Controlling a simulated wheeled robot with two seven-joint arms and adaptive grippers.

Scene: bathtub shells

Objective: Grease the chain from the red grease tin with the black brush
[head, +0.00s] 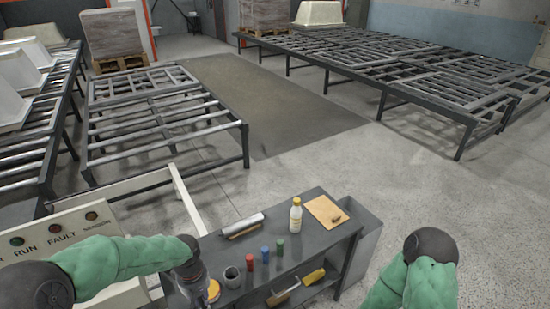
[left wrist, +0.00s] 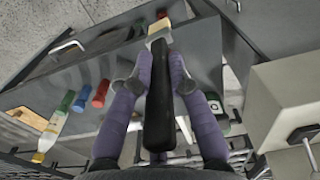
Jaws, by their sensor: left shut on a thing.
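The black brush (left wrist: 158,105) has a black handle and pale bristles (left wrist: 158,35). My left gripper (left wrist: 160,75) is shut on its handle, and the bristles point away past the fingers. In the head view my left gripper (head: 190,273) is over the left end of the grey bench (head: 305,240). A small red cylinder (head: 249,262), possibly the red grease tin, stands right of it beside a blue one (head: 265,255) and a green one (head: 280,247). The red one also shows in the left wrist view (left wrist: 100,94). I cannot make out a chain. My right gripper is out of view.
A grey cup (head: 232,276) stands between my left gripper and the cylinders. A yellow-handled tool (head: 300,285) is on the lower shelf. A control panel (head: 60,235) stands left.

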